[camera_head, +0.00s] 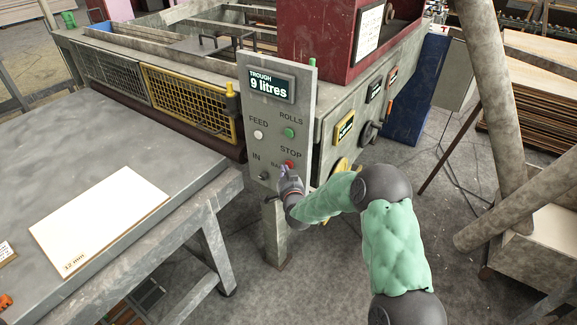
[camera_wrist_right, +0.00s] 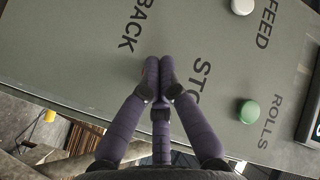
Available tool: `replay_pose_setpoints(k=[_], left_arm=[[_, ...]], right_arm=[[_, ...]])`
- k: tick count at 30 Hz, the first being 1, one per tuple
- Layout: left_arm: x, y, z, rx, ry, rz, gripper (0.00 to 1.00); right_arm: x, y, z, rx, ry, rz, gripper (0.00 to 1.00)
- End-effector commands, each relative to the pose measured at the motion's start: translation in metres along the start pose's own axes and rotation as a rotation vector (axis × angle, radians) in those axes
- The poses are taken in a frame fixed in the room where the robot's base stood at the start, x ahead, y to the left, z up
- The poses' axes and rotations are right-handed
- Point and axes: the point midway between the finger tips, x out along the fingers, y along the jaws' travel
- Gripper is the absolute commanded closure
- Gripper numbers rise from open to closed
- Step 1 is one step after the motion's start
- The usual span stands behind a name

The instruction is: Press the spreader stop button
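The grey control panel (camera_head: 297,85) stands upright on a post at the spreader's end. Its red stop button (camera_head: 290,165) sits below the word STOP, partly covered by my right gripper (camera_head: 285,171). In the right wrist view my right gripper (camera_wrist_right: 154,63) has its purple fingers closed together, with nothing seen between them. Its tips are at the panel face beside the word STOP. Only a sliver of red shows at their edge, so I cannot tell whether they touch the button or whether it is pressed. My left gripper is not in view.
A white button (camera_head: 258,135) marked FEED and a green button (camera_head: 289,132) marked ROLLS sit above. A dark knob (camera_head: 263,177) is at the lower left. The display (camera_head: 271,86) reads "TROUGH 9 litres". A table with a pale sheet (camera_head: 100,221) stands left.

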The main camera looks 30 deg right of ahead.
Motion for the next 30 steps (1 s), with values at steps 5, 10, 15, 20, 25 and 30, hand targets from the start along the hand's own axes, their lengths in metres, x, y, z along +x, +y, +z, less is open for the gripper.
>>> replay_pose_setpoints(k=[5,10,15,20,25,30], left_arm=[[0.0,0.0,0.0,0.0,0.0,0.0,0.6],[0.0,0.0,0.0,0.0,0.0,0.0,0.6],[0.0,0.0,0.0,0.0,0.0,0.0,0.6],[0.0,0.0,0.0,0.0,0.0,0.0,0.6],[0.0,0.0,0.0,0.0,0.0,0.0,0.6],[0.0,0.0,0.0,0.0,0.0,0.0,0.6]], right_arm=[[-0.004,-0.002,0.004,0.001,-0.002,0.001,1.0],[-0.004,-0.002,0.004,0.0,-0.003,0.001,1.0],[-0.006,-0.004,0.006,0.0,-0.004,0.0,1.0],[-0.013,-0.01,0.011,0.0,-0.005,-0.001,1.0],[-0.023,-0.017,0.019,-0.001,-0.005,-0.001,1.0],[-0.034,-0.025,0.026,0.001,-0.004,-0.002,1.0]])
